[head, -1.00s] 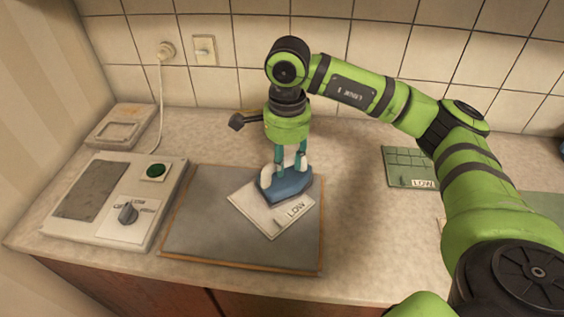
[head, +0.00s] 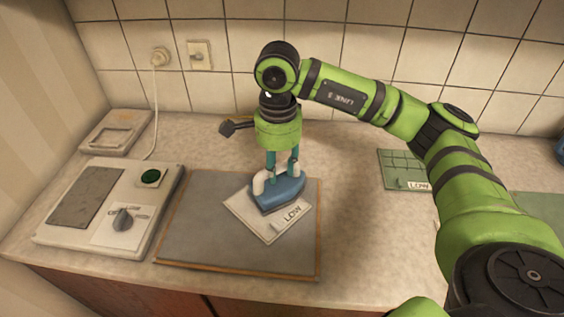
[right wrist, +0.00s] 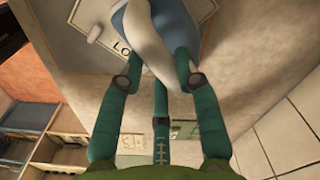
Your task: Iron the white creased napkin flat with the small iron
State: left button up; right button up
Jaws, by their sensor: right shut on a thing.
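The small blue iron (head: 281,195) with a pale handle stands on the white napkin (head: 247,214), covering its upper part. My right gripper (head: 283,174) is shut on the iron from above. The iron also shows in the right wrist view (right wrist: 158,30) between my green fingers (right wrist: 158,70). How flat the napkin is under the iron is hidden. My left gripper is not in view.
A control box (head: 110,210) with a dial and a green button stands left of the board. An empty rest (head: 115,133) is behind it. The board's front is clear.

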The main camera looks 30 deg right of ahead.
aim_at(267, 177)
jog(key=shift+s+a, duration=0.1)
jog(key=shift+a, duration=0.5)
jog(key=shift+a, duration=0.15)
jog(key=shift+s+a, duration=0.25)
jog(key=shift+a, duration=0.55)
jog(key=shift+r, duration=0.1)
jog(key=shift+w+r+p, duration=0.1)
jog(key=shift+r+p, duration=0.25)
jog(key=shift+r, duration=0.4)
jog(key=shift+r+p, duration=1.1)
jog(key=shift+r, duration=1.15)
